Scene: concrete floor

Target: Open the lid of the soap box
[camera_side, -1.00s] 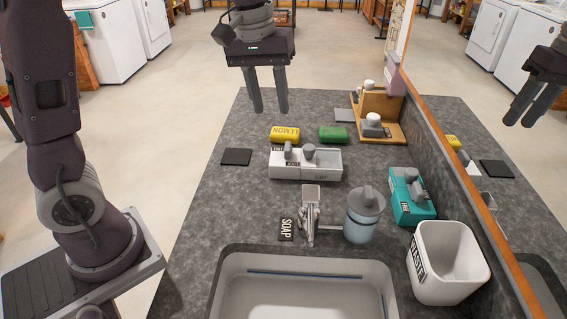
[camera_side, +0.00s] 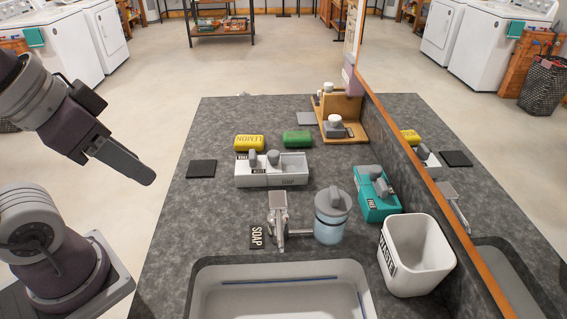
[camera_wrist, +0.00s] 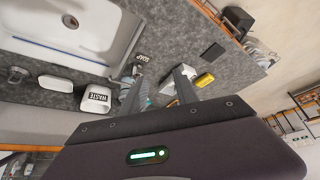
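A long white box (camera_side: 296,171) with a SOAP label on its right front sits on the dark counter, behind the sink. A grey lever and a rounded grey knob stand on its top. Its lid looks shut, though the detail is small. In the wrist view, the white box is partly hidden behind my fingers. My gripper (camera_side: 140,172) is in the air to the left of the counter, well apart from the box. The wrist view shows my gripper (camera_wrist: 158,80) with its two fingers spread and nothing between them.
Yellow LEMON bar (camera_side: 249,143) and green bar (camera_side: 297,139) lie behind the box. Nearer are a faucet (camera_side: 278,215), blue dispenser (camera_side: 331,222), teal box (camera_side: 377,204), white waste bin (camera_side: 416,262) and sink (camera_side: 205,275). A mirror (camera_side: 440,190) edges the right side.

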